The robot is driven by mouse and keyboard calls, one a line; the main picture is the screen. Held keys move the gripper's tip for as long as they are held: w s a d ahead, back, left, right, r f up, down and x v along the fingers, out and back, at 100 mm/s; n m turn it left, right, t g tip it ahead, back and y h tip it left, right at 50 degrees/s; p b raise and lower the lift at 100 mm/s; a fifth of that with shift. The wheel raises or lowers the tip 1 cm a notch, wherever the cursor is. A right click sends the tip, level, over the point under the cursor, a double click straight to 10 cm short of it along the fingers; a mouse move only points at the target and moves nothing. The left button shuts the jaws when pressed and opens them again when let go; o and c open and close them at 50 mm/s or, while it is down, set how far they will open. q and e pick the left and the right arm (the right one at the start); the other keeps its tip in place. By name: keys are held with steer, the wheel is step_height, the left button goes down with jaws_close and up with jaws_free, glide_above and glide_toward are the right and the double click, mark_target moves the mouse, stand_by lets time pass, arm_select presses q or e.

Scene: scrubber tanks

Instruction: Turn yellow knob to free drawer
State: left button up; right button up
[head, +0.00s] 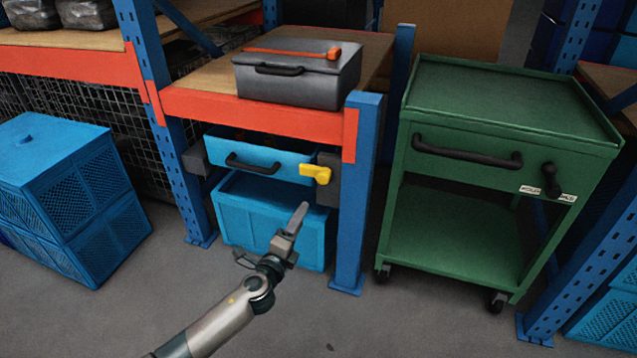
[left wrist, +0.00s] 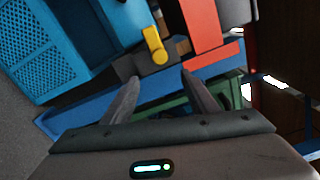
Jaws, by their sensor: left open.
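The yellow knob (head: 316,174) sits at the right end of the blue drawer (head: 262,158), which hangs under the orange shelf beam and has a black handle (head: 252,164). The drawer looks closed. My left gripper (head: 300,212) is below and slightly left of the knob, apart from it, with its fingers pointing up. In the left wrist view the knob (left wrist: 155,45) shows beyond and between the two spread fingers of my left gripper (left wrist: 152,98), which hold nothing. My right gripper is not in view.
A grey toolbox (head: 290,75) stands on the shelf above. A blue bin (head: 250,215) is under the drawer. A blue upright (head: 355,200) stands right of the knob, and a green cart (head: 480,220) beyond it. Blue crates (head: 70,195) stand at left.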

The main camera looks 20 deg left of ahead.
arm_select(q)
steer(key=b, duration=0.2)
glide_toward(321, 180)
steer(key=w, duration=0.3)
steer(key=w+b, duration=0.1)
steer(key=w, duration=0.3)
steer(key=shift+d, duration=0.2)
steer(key=shift+w+b, duration=0.3)
steer(key=shift+w, duration=0.4)
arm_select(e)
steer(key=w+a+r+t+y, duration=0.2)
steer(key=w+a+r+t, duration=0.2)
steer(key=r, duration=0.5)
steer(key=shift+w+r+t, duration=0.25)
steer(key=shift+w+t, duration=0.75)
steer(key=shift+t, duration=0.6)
arm_select(q)
steer(key=shift+c, duration=0.5)
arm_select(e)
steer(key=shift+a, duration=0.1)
arm_select(q)
jaws_close()
